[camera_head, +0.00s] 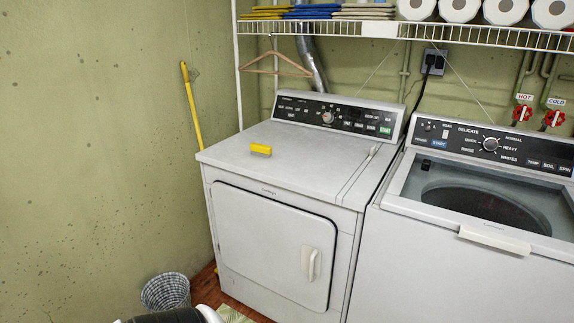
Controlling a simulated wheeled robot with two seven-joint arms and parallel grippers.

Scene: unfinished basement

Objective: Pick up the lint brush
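A small yellow block with a greyish lower side (260,149) lies on top of the white dryer (300,150), near its left middle. It looks like a brush or a sponge, and I cannot tell for sure which. A thin pale handle-like piece (374,149) shows at the right of the dryer's top, by a long narrow lid; I cannot tell if it is loose. Neither of my grippers is in view. Only a dark and white rounded part, probably of my arm, shows at the bottom edge.
A checked basket (166,291) and a yellow pole (192,105) are at left. Most of the dryer top is clear.

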